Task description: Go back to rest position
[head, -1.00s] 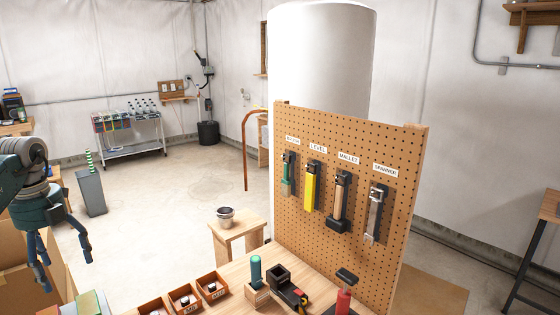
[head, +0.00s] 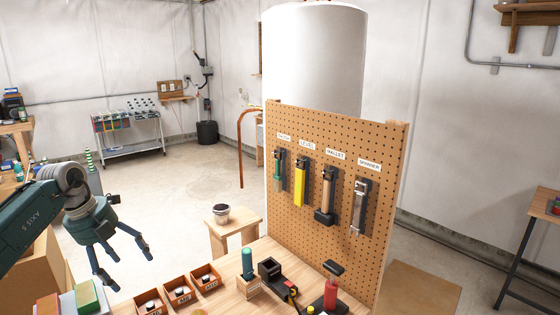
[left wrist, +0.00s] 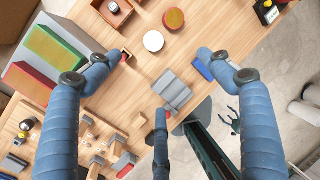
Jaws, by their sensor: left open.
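My left gripper (head: 128,268) hangs in the lower left of the head view, with its dark fingers spread and empty. In the left wrist view the blue fingers of this left gripper (left wrist: 154,62) are wide apart, above a wooden table, with nothing between them. The gripper is left of the pegboard (head: 390,220) and apart from it. Four labelled tools hang there, among them a yellow level (head: 300,182), a mallet (head: 325,195) and a spanner (head: 359,205). My right gripper is not in view.
The wooden workbench (head: 236,300) holds small open bins (head: 178,290), a green-topped item in a wooden holder (head: 248,266) and a red item (head: 330,293). A stool with a cup (head: 221,214) stands behind. A big white tank (head: 315,60) stands behind the pegboard.

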